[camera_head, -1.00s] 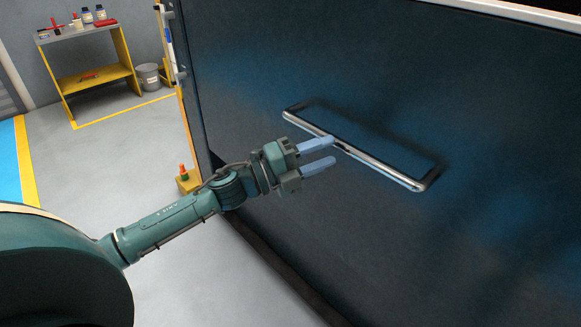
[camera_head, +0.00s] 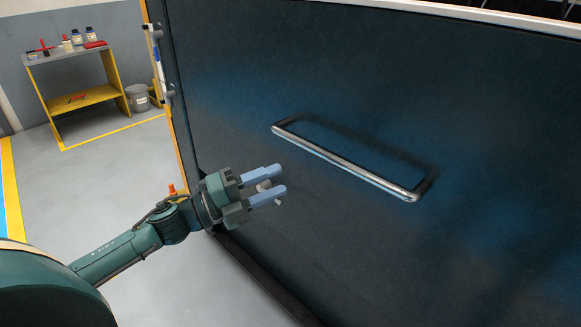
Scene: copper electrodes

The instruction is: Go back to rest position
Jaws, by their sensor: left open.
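My left gripper (camera_head: 277,180) is open and empty, with two light blue fingers pointing right. It is in front of the dark blue panel (camera_head: 330,230), to the left of and below the long metal handle (camera_head: 345,162). The gripper is apart from the handle. My left arm comes in from the lower left. My right gripper is not in view.
The dark panel fills the right side. A yellow shelf (camera_head: 82,97) with bottles and red items stands at the back left, with a grey bin (camera_head: 138,98) beside it. A small orange object (camera_head: 172,190) is behind my arm. Grey floor (camera_head: 100,180) is clear at left.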

